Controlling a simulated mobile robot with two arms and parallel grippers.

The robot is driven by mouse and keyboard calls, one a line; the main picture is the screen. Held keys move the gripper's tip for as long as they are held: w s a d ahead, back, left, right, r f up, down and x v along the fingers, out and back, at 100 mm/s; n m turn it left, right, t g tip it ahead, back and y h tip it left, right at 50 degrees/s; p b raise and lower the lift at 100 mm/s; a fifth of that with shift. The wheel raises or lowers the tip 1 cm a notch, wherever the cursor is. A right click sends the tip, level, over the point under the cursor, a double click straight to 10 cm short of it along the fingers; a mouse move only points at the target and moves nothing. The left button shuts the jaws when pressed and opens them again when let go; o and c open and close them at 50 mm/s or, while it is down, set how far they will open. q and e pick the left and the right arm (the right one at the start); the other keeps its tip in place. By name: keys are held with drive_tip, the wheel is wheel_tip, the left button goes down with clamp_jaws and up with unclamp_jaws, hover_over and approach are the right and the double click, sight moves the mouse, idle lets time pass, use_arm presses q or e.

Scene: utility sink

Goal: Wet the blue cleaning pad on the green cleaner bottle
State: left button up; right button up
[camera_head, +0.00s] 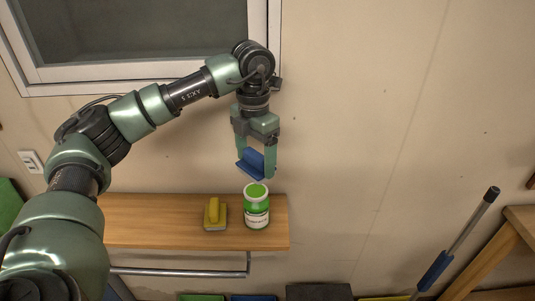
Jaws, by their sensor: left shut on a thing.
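My left gripper (255,166) points downward and is shut on the blue cleaning pad (250,164). It holds the pad, tilted, just above the green cleaner bottle (257,214). The bottle is white with a green top and a green label band, and stands upright near the right end of the wooden shelf (154,221). In this view the pad's lower edge comes close to the bottle's top; I cannot tell whether they touch. My right gripper is not in view.
A yellow scrubber (214,214) sits on the shelf just left of the bottle. A metal rail (180,272) runs below the shelf. A pole with a blue grip (436,269) leans at the right near a wooden table (503,245). A window (130,40) is at upper left.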

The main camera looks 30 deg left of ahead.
sight(256, 191)
use_arm(q)
drive_tip(key=shift+s+a+f+b, duration=0.15)
drive_tip(key=shift+f+b, duration=0.1)
drive_tip(key=shift+f, duration=0.15)
drive_tip(key=shift+a+f+b, duration=0.15)
drive_tip(key=shift+f+b, duration=0.05)
drive_tip(key=shift+f, duration=0.2)
drive_tip(key=f, duration=0.1)
drive_tip(key=b, duration=0.1)
drive_tip(key=f+b, duration=0.1)
drive_tip(key=shift+d+f, duration=0.25)
drive_tip(key=shift+f, duration=0.1)
drive_tip(key=shift+f+b, duration=0.35)
drive_tip(key=shift+f, duration=0.35)
drive_tip(key=shift+a, duration=0.1)
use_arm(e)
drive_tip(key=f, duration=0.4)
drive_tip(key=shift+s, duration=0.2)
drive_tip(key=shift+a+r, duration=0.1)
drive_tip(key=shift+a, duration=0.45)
use_arm(q)
drive_tip(key=shift+f+b, duration=0.35)
drive_tip(key=shift+f, duration=0.1)
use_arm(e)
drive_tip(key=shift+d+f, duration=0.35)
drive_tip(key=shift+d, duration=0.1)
use_arm(q)
drive_tip(key=shift+f, duration=0.15)
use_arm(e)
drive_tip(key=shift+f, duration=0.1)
